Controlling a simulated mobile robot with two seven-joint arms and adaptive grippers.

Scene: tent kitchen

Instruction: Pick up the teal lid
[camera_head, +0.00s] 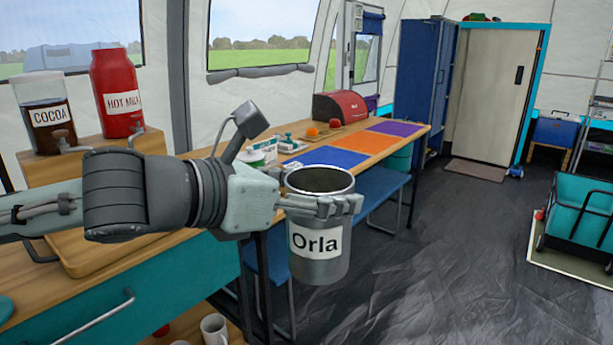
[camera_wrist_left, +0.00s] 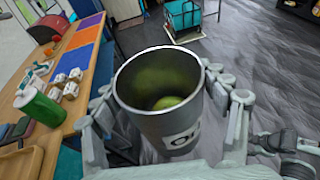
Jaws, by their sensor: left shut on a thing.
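My left gripper (camera_head: 338,205) is shut on a grey metal cup (camera_head: 318,262) labelled "Orla" and holds it upright in the air beside the counter. In the left wrist view the fingers lie on both sides of the cup (camera_wrist_left: 160,122), and a round green thing (camera_wrist_left: 167,102) shows inside it. A flat teal thing with a rounded edge (camera_head: 5,308) is cut off at the left edge of the head view; I cannot tell whether it is the teal lid. A grey mechanical part (camera_wrist_left: 290,145) at the lower right of the left wrist view may be my right gripper; its jaws are unclear.
The counter (camera_head: 205,152) holds a cocoa jar (camera_head: 47,120), a red dispenser (camera_head: 118,95), a red bread box (camera_head: 338,108), and blue, orange and purple mats. A blue bench (camera_head: 378,188) stands below.

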